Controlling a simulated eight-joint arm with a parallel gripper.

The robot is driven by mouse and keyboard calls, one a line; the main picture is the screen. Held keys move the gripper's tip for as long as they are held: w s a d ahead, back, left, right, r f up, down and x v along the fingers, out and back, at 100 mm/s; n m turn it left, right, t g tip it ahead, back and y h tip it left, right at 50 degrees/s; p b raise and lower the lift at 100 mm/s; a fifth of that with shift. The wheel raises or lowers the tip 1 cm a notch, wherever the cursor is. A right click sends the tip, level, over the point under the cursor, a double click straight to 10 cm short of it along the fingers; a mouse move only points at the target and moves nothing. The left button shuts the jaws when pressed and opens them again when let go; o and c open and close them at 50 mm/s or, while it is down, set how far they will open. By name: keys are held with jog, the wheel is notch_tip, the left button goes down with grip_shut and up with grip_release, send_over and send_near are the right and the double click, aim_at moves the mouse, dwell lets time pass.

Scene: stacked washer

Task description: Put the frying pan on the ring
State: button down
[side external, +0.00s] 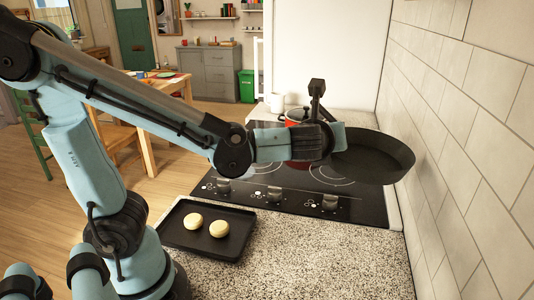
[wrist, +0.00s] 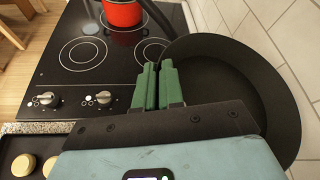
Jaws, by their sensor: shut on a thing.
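The black frying pan (side external: 372,158) is in the air over the right side of the cooktop, close to the tiled wall. In the wrist view the pan (wrist: 228,85) fills the right side. My gripper (side external: 335,137) is shut on the pan at its left side; the exact grip is partly hidden. In the wrist view the green fingers (wrist: 158,85) are together beside the pan's rim. The black cooktop (side external: 262,207) has several rings marked on it.
A red pot (wrist: 122,12) stands at the back of the cooktop. The tiled wall (side external: 470,120) is close on the right. A dark tray (side external: 178,237) with two pale round pieces (side external: 219,228) lies on the speckled counter (side external: 300,265).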

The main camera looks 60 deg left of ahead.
notch_tip(320, 180, up, 14)
jog(key=s+d+f+m+t+h, duration=0.1)
jog(key=m+t+h, duration=0.2)
jog(key=m+h, duration=0.1)
jog(key=w+a+r+n+g+y, duration=0.3)
jog(key=w+a+n+g+y, duration=0.25)
jog(key=w+n+y, duration=0.3)
jog(key=w+f+n+g, duration=0.1)
jog(key=f+n+g, duration=0.1)
jog(key=f, duration=1.1)
jog(key=w+f+n+g, duration=0.2)
jog(key=f+g, duration=0.2)
jog(key=f, duration=0.9)
jog(key=shift+w+a+y, duration=0.2)
jog(key=shift+a+y, duration=0.25)
